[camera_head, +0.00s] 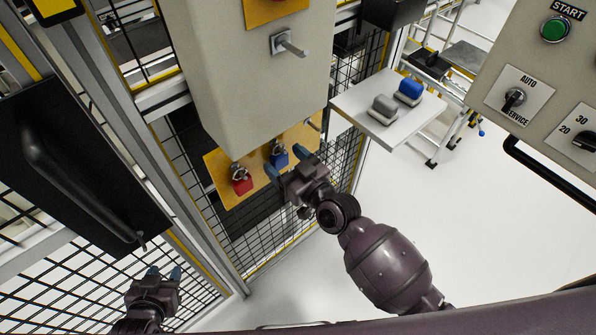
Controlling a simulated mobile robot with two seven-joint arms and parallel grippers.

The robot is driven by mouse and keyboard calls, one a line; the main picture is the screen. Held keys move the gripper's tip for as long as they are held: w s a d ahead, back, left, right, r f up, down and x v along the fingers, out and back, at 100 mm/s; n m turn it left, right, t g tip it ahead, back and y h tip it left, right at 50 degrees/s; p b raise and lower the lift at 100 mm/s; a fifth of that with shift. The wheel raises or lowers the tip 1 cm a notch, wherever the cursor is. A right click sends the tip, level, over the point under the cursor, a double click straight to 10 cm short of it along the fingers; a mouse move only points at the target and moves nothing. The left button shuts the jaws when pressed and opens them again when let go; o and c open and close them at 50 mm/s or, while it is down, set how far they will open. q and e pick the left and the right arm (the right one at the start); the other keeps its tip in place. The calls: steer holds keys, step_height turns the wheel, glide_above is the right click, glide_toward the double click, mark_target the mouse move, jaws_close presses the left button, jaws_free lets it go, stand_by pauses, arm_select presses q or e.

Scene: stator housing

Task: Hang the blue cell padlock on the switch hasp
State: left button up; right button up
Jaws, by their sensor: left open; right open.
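The blue padlock (279,157) hangs on a yellow board below the beige cabinet, beside a red padlock (241,183). My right gripper (284,160) is open, its blue-tipped fingers at the blue padlock and overlapping its lower part in the view; I cannot tell whether they touch it. A metal fitting with a projecting rod (287,45) is on the cabinet front above; it may be the switch hasp, but I cannot tell for certain. My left gripper (164,272) is open and empty at the lower left, in front of the mesh fence.
The yellow board (222,165) has an empty-looking peg at its right end. A control panel (505,55) stands at right. A black door handle (75,190) projects at left.

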steer(key=shift+x, duration=0.8)
steer(key=c, duration=1.1)
steer(key=shift+o, duration=0.2)
steer(key=shift+s+d+r+p, duration=0.1)
steer(key=shift+s+r+p, duration=0.1)
steer(key=shift+r+p, duration=0.4)
steer(key=shift+s, duration=0.1)
steer(key=shift+p+v, duration=0.55)
steer(key=shift+v, duration=0.9)
steer(key=shift+d, duration=0.1)
